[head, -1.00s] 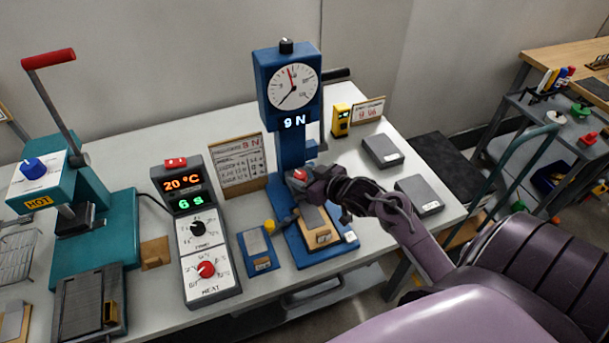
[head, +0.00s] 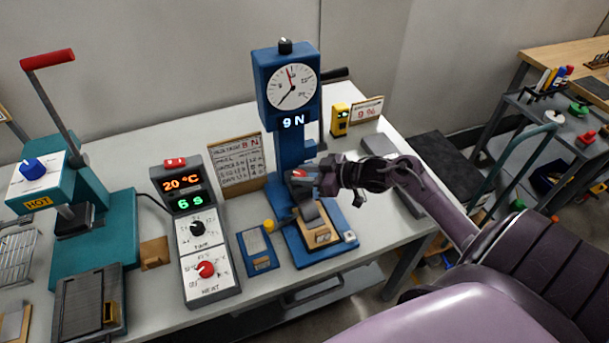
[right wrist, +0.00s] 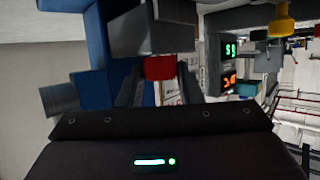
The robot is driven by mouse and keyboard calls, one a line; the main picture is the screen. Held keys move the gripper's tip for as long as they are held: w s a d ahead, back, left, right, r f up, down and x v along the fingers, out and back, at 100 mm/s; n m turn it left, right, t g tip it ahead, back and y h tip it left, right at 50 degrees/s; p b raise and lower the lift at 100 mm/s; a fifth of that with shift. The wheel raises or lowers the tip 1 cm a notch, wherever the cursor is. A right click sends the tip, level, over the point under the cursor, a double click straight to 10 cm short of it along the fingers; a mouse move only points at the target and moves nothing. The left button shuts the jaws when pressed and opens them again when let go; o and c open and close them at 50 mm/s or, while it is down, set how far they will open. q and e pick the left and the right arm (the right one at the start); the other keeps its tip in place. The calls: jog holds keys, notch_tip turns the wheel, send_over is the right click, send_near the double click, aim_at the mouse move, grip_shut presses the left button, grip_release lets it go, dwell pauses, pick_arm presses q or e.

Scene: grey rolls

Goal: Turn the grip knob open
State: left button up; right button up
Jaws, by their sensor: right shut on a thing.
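The blue tester (head: 268,110) stands on the white table, with a round dial and a lit "9 N" readout. The red grip knob (head: 299,173) sits low on its column. It also shows in the right wrist view (right wrist: 160,67), between the two fingers. My right gripper (head: 312,181) reaches in from the right and is shut on the red knob; its fingers cover part of it. Below the knob, a grey strip (head: 326,216) sits over a wooden block (head: 322,238) on the tester's base. My left gripper is not in view.
A grey control box (head: 220,255) with orange and green readouts stands left of the tester. A small blue stand (head: 259,256) with a yellow knob is close beside the base. A teal press (head: 100,225) stands at far left. A yellow device (head: 340,119) is behind my right arm.

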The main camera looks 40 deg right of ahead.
jog(key=o, duration=1)
jog(key=shift+c, duration=0.2)
jog(key=v, duration=0.7)
jog(key=shift+s+d+r+b, duration=0.2)
jog(key=shift+s+b, duration=0.1)
jog(key=shift+b, duration=0.15)
